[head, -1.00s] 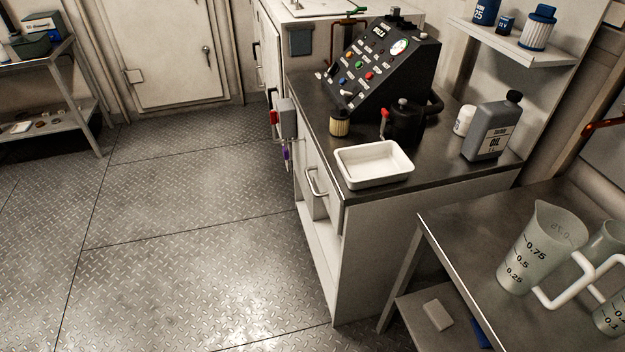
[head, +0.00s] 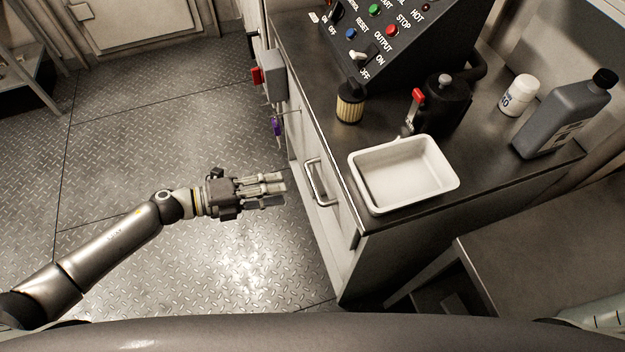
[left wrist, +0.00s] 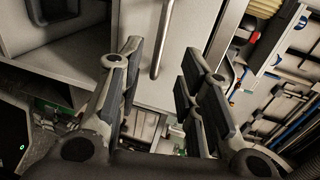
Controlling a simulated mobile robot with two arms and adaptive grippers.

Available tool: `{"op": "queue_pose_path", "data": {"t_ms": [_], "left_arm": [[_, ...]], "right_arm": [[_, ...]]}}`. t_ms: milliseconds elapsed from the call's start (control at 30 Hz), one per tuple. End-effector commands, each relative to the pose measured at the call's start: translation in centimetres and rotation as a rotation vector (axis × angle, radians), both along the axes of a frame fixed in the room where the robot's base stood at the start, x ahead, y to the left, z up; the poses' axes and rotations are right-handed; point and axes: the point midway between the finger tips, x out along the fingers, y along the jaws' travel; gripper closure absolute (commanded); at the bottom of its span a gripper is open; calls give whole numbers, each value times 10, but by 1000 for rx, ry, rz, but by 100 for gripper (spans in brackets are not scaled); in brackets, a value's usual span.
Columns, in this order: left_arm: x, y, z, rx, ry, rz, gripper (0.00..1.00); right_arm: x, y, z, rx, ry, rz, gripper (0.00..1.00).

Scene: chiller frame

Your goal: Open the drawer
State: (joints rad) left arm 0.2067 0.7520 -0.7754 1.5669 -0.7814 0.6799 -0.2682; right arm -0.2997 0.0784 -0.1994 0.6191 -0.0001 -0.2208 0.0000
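The drawer front (head: 337,200) is a light panel at the near end of the cabinet's left face, under the dark worktop. Its metal bar handle (head: 315,182) stands out from it. The drawer looks shut. My left gripper (head: 284,190) is left of the handle, apart from it, with its fingers pointing at it. In the left wrist view, the handle (left wrist: 161,42) shows ahead, between and beyond the spread fingers (left wrist: 163,68). The left gripper is open and empty. My right gripper is not in view.
A white tray (head: 452,182), a small filter (head: 350,104), a black pump (head: 441,108) and a grey bottle (head: 562,118) stand on the worktop. A grey switch box (head: 273,76) juts from the cabinet side. The floor left of it is clear.

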Motion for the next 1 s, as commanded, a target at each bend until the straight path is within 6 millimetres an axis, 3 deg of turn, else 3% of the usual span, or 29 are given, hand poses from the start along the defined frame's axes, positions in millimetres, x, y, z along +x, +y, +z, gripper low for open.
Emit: {"op": "queue_pose_path", "data": {"t_ms": [200, 500, 933, 1000], "left_arm": [[13, -38, -5, -6, 0, 4, 67], [28, -82, -17, -5, 2, 6, 67], [31, -92, -20, -3, 3, 7, 67], [31, -92, -20, -4, 3, 7, 74]], "right_arm": [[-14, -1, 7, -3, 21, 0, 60], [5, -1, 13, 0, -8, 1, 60], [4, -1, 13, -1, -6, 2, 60], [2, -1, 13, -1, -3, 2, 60]]}}
